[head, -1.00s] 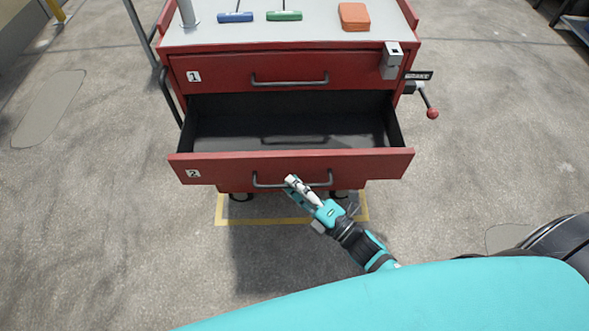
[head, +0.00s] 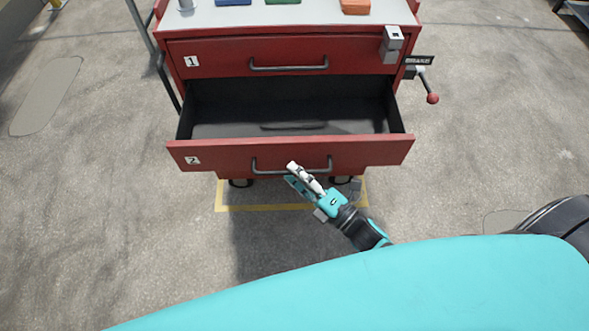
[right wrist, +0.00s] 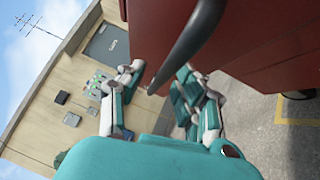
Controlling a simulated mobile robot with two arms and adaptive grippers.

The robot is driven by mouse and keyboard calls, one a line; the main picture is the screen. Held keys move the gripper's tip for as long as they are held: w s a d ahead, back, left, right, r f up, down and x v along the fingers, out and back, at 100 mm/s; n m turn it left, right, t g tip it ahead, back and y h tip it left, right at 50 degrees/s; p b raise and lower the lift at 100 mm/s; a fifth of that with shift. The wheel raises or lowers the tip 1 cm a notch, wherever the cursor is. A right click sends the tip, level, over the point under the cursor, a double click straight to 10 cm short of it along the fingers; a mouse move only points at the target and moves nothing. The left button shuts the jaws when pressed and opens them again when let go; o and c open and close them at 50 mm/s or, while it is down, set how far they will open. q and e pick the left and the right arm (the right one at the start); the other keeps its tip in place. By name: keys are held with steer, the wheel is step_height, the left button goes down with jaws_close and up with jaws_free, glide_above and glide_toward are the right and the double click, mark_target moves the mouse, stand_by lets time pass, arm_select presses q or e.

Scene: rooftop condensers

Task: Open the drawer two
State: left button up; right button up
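Drawer two (head: 225,155), red with a "2" label, stands pulled out of the red cabinet, and its dark inside shows, with no loose objects that I can see. Its dark bar handle (head: 262,171) runs across the front; in the right wrist view the handle (right wrist: 186,48) passes close by the fingers. My right gripper (head: 291,173) is at the right half of this handle, with its fingers spread apart. In the right wrist view the gripper (right wrist: 158,85) also shows a gap between its fingers. Whether a finger still touches the bar is unclear. My left gripper is out of view.
Drawer one (head: 220,60), above, is shut. A grey block (head: 392,45) sits at its right end, with a red-knobbed brake lever (head: 431,97) beside it. Coloured items lie on the cabinet top (head: 310,12). The concrete floor on both sides is clear.

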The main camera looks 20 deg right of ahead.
steer(key=v, duration=1.1)
steer(key=shift+s+r, duration=0.1)
steer(key=s+d+f+m+g+h, duration=0.15)
steer(key=f+m+g+h, duration=0.3)
steer(key=f+m, duration=0.6)
steer(key=s+d+f+m+g+h, duration=0.1)
steer(key=d+f+m+g+h, duration=0.35)
steer(key=f, duration=1.05)
steer(key=s+a+f+m+g, duration=0.3)
steer(key=s+f+m+g, duration=0.3)
steer(key=s+f+m, duration=0.3)
arm_select(q)
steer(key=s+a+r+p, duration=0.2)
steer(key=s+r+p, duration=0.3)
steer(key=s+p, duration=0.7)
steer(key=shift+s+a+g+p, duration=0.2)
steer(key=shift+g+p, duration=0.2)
steer(key=shift+p, duration=0.6)
arm_select(e)
steer(key=s+d+r, duration=0.1)
steer(key=s+r, duration=0.1)
steer(key=s, duration=0.4)
steer(key=s+d+r+n+g, duration=0.1)
steer(key=s+r, duration=0.2)
steer(key=s, duration=0.4)
steer(key=shift+r+h, duration=0.35)
steer(key=shift+h, duration=0.05)
